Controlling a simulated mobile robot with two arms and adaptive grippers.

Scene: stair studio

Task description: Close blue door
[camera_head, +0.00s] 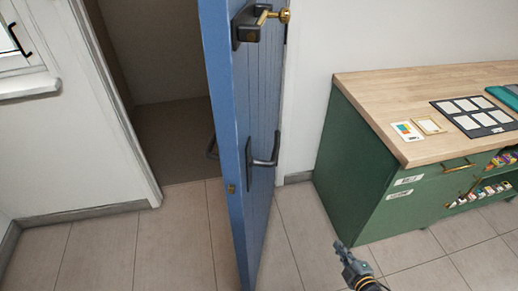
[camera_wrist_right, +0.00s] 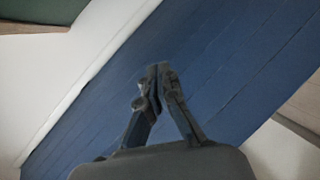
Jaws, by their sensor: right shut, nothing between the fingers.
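The blue door (camera_head: 262,110) stands open in the head view, seen nearly edge-on, with the doorway to its left. It has a black lever handle (camera_head: 265,150) on its right face and a dark lock with a brass knob (camera_head: 262,20) higher up. My right gripper (camera_head: 340,246) is at the lower right, right of the door and apart from it in this view. In the right wrist view the gripper (camera_wrist_right: 158,68) is shut and empty, with the blue door's planks (camera_wrist_right: 215,60) filling the background. My left gripper is not in view.
A green cabinet (camera_head: 345,165) with a wooden top (camera_head: 370,90) stands at the right, bearing cards and a dark sample board (camera_head: 475,117). The open doorway (camera_head: 165,100) is left of the door. Tiled floor (camera_head: 180,235) is clear in front.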

